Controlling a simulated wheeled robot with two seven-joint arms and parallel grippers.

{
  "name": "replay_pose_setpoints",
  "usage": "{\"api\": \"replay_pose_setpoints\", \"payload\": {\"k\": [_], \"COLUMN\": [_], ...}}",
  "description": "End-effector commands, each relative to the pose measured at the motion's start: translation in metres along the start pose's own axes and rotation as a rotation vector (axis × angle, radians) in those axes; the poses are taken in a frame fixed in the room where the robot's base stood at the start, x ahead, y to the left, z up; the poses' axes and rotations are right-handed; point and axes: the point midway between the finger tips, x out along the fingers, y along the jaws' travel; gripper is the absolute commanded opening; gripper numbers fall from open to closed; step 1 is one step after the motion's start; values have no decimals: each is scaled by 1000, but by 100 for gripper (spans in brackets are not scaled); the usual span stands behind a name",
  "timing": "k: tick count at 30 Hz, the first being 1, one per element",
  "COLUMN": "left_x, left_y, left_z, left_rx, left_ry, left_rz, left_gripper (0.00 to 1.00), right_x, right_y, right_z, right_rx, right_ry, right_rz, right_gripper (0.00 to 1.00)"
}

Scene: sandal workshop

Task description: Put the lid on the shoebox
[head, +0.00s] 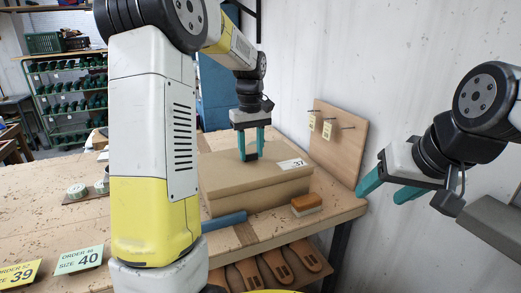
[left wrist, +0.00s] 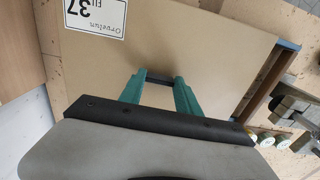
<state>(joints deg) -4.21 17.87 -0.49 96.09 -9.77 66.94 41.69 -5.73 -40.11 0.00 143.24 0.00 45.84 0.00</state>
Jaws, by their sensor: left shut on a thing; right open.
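The tan shoebox (head: 250,201) stands on the workbench, and its tan lid (head: 225,172) lies over its top with the rim around the upper walls. I cannot tell whether the lid is fully seated. A white label with 37 is on the lid in the head view (head: 291,164) and the left wrist view (left wrist: 97,14). My left gripper (head: 250,157) points down at the middle of the lid, shut on a small dark grip piece (left wrist: 160,80) on it. My right gripper (head: 381,193) is open and empty, off the bench's right end.
A wooden brush (head: 306,205) and a blue roll (head: 224,221) lie in front of the box. A pegboard (head: 338,140) stands at the wall behind. Small tins (head: 77,191) and size cards (head: 80,260) are at the left. Sandal soles (head: 274,263) lie on a shelf below.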

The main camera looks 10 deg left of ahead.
Motion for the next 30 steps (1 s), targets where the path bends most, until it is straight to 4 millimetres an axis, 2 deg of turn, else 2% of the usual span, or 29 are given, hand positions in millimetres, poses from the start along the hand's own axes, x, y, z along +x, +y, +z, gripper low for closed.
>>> {"api": "replay_pose_setpoints", "payload": {"k": [24, 25, 28, 30], "left_x": [14, 14, 14, 14], "left_y": [0, 0, 0, 0], "left_z": [0, 0, 0, 0], "left_rx": [0, 0, 0, 0], "left_ry": [0, 0, 0, 0], "left_rz": [0, 0, 0, 0], "left_gripper": [0, 43, 63, 65], "right_x": [0, 0, 0, 0], "right_y": [0, 0, 0, 0], "right_z": [0, 0, 0, 0], "right_rx": [0, 0, 0, 0], "right_ry": [0, 0, 0, 0], "right_rz": [0, 0, 0, 0], "right_gripper": [60, 60, 60, 60]}}
